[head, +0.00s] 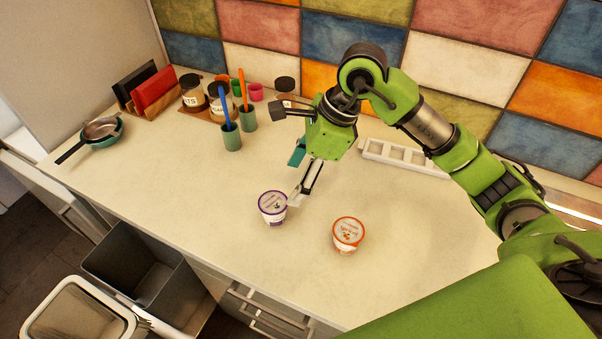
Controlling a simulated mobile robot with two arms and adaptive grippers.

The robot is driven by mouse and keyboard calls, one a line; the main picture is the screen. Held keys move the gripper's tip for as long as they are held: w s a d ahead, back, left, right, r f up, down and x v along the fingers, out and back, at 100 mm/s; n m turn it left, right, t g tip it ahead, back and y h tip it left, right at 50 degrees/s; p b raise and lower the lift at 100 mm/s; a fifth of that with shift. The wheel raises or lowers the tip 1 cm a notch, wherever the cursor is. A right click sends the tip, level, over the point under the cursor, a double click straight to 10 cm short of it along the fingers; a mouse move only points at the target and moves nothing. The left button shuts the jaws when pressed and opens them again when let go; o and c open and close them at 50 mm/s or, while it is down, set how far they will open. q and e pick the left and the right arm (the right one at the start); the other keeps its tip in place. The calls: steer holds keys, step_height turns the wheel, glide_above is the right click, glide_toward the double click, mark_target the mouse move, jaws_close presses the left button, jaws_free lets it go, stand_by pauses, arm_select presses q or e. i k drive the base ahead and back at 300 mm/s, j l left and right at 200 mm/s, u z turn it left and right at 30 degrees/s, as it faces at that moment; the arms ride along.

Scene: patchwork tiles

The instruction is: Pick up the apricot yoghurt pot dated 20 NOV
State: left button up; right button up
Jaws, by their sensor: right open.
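Two yoghurt pots stand upright on the pale worktop (215,215). The pot with the orange rim (348,235) is on the right; its lid seems to read apricot, but any date is too small to read. The pot with the purple rim (272,208) is on the left. My right gripper (298,198) is open and points down, just behind and to the right of the purple-rimmed pot. It is close to that pot; I cannot tell whether they touch. The orange-rimmed pot stands apart from it, nearer the front edge. My left gripper is not in view.
A white tray with compartments (400,157) lies behind, near the tiled wall. Cups holding a blue and an orange utensil (231,137), labelled jars (193,97), a rack (148,90) and a pan (102,130) stand at the back left. An open dark bin (120,262) is below the front edge.

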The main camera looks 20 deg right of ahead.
mark_target(348, 231)
steer(key=z, duration=1.05)
